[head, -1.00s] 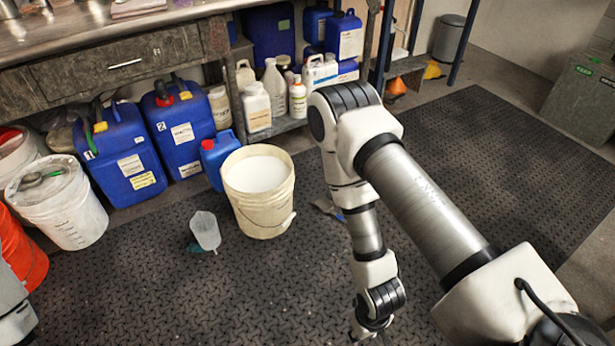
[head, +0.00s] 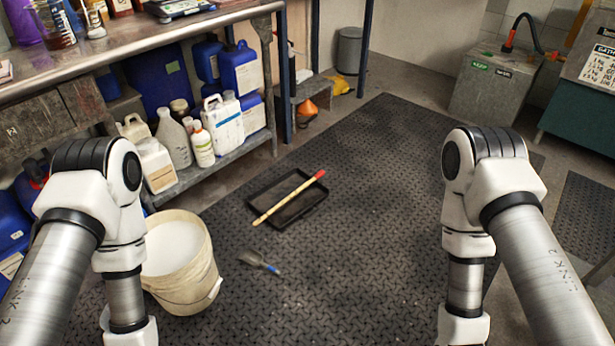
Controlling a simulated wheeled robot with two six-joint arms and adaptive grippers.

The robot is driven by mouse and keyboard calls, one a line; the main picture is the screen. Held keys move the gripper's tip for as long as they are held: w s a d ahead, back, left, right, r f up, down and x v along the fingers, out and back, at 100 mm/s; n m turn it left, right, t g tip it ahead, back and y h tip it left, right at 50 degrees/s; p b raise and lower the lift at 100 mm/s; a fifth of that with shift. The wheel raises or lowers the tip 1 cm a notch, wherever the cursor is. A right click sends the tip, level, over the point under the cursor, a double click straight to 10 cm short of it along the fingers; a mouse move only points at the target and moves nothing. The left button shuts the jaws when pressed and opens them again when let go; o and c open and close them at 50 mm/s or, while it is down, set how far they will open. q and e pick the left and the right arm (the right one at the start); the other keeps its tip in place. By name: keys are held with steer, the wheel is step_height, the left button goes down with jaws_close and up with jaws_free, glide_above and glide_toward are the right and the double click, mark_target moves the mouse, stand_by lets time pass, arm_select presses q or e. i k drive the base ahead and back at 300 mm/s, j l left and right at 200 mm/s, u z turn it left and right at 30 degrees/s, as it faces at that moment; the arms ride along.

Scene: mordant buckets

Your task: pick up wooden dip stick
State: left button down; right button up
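The wooden dip stick (head: 289,197) is a long pale stick with a red end at its upper right. It lies diagonally across a shallow black tray (head: 314,211) on the floor mat, its lower left end sticking out past the tray's rim. My two arms stand on either side of it in the head view, the left one near the bucket and the right one over the mat. Both grippers are below the picture's lower edge, so their fingers are hidden. Neither arm touches the stick or the tray.
A cream bucket (head: 205,275) of white liquid stands left of the tray. A small blue-handled scraper (head: 259,262) lies on the dark mat (head: 370,240) in front of the tray. A bench with shelved bottles and jugs (head: 222,122) borders the left. Mat right of the tray is clear.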

mark_target(320, 174)
steer(key=i, duration=0.85)
